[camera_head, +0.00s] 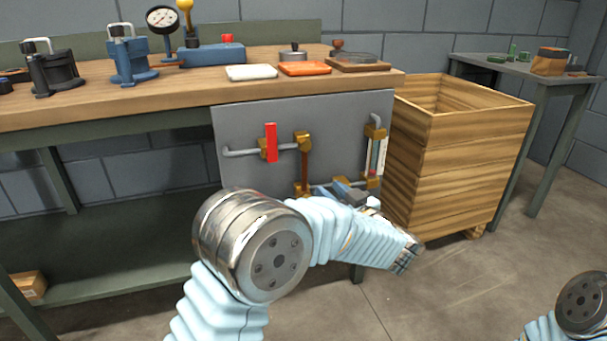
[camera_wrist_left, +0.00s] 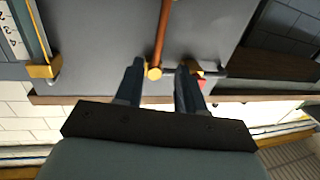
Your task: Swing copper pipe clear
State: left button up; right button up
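The copper pipe (camera_head: 305,166) stands upright on the grey panel (camera_head: 240,125), between an upper brass fitting (camera_head: 303,139) and a lower one. My left gripper (camera_head: 328,190) is in front of the panel, partly hidden by my own arm, near the pipe's lower end in the head view. In the left wrist view the pipe (camera_wrist_left: 163,32) runs to a round brass end (camera_wrist_left: 153,73). The gripper's two fingers (camera_wrist_left: 160,68) are apart, one on each side of that end in the picture. Contact cannot be told. My right gripper is out of view.
A red handle (camera_head: 271,143) sits on a grey pipe left of the copper one. A sight gauge (camera_head: 376,155) is at the panel's right. A wooden crate (camera_head: 460,150) stands right of the panel. The workbench top (camera_head: 190,92) overhangs above, holding tools and trays.

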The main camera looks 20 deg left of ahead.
aim_at(306, 170)
pick_arm(q)
jog(key=x, duration=1.3)
jog(key=shift+w+f+b, duration=0.15)
jog(key=shift+b, duration=0.2)
grip_shut()
